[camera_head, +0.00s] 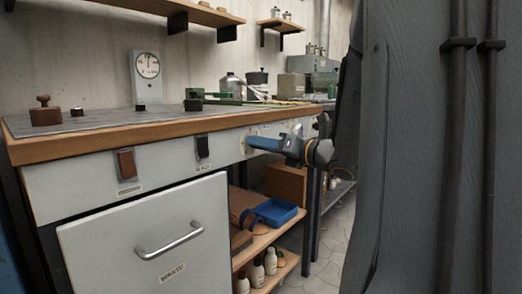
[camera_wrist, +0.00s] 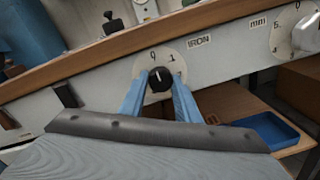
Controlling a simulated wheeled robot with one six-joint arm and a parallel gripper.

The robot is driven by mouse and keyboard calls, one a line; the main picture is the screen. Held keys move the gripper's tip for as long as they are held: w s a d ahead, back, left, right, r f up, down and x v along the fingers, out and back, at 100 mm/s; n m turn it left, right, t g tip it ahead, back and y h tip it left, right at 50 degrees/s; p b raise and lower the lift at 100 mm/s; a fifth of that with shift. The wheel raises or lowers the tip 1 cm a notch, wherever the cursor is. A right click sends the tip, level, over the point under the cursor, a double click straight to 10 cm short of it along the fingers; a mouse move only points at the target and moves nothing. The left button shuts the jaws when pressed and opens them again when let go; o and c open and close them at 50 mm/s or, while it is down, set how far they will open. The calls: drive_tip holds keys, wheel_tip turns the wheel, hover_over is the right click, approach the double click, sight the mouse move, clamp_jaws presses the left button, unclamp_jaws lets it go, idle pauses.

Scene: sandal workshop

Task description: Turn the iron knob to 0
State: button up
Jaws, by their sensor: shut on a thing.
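The iron knob (camera_wrist: 160,80) is a black round knob on a pale round dial plate marked 0 and 1, with an IRON label (camera_wrist: 199,41) to its right in the wrist view. Its white mark points up, seemingly nearer the 0 than the 1. My gripper (camera_wrist: 160,86) has its blue fingers on either side of the knob, shut on it. In the head view my gripper (camera_head: 252,143) reaches from the right to the bench's front panel, and the knob is mostly hidden behind the fingers.
A second dial (camera_wrist: 302,35), with a mm label, is to the right on the same panel. The wooden bench edge (camera_head: 170,134) runs above. Two switches (camera_head: 126,164) are further left. A blue tray (camera_head: 276,212) lies on a shelf below.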

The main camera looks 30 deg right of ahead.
idle(0.4)
drive_tip(key=o, duration=1)
drive_tip(key=shift+o, duration=0.2)
drive_tip(key=p+v, duration=0.2)
drive_tip(key=v, duration=0.6)
drive_tip(key=shift+a, duration=0.1)
